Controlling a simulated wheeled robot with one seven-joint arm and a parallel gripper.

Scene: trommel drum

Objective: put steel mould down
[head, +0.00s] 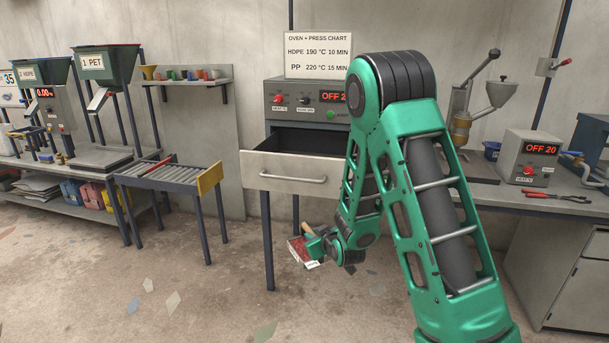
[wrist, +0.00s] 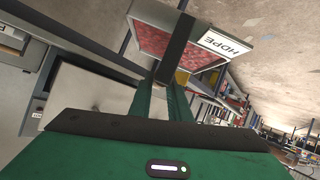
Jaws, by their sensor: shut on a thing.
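The steel mould (head: 302,253) is a shallow square tray filled with red flakes. It hangs in front of and below the open drawer, clear of the floor. In the wrist view the mould (wrist: 150,39) shows its red fill, a dark bar across it and a white HDPE label. My gripper (head: 316,243) is shut on the mould; in the wrist view its green fingers (wrist: 162,88) reach to the mould's near edge. The mould looks tilted in the wrist view. My fingertips are partly hidden there.
The oven (head: 309,103) reads OFF; its drawer (head: 292,172) is pulled out, with a dark interior. A roller stand (head: 177,174) with a yellow end plate is at left. A bench (head: 570,205) with pliers (head: 556,197) and a control box (head: 531,157) is at right. Flakes litter the open floor.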

